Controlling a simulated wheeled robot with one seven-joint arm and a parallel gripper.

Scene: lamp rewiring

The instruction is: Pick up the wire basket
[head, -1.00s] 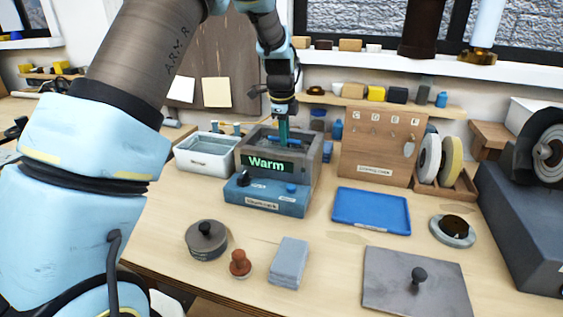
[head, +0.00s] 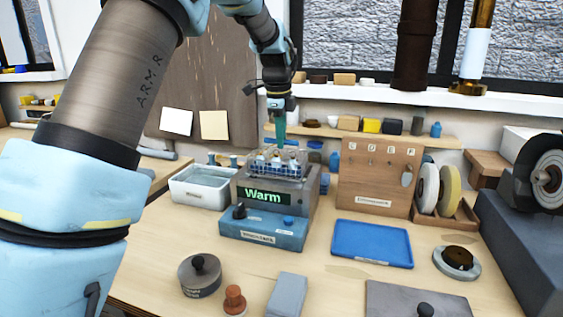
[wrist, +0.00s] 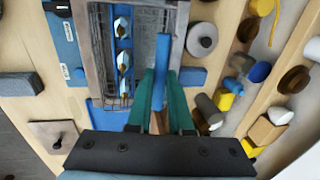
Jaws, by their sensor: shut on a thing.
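The wire basket (head: 270,168) is held just above the open tank of the machine (head: 262,215) with the "Warm" display. Several small pale and blue pieces sit in it. My gripper (head: 279,143) is shut on the basket at its upper rear side, pointing down. In the wrist view the green fingers of my gripper (wrist: 161,88) close on a blue handle (wrist: 161,64). The basket's wire mesh (wrist: 105,45) shows left of the handle, with a row of the small pieces inside.
A white tray of liquid (head: 203,183) stands left of the machine. A blue tray (head: 372,243) lies to the right, before a wooden board (head: 378,180). A round lidded pot (head: 199,275) and a red-brown stamp (head: 234,300) stand in front.

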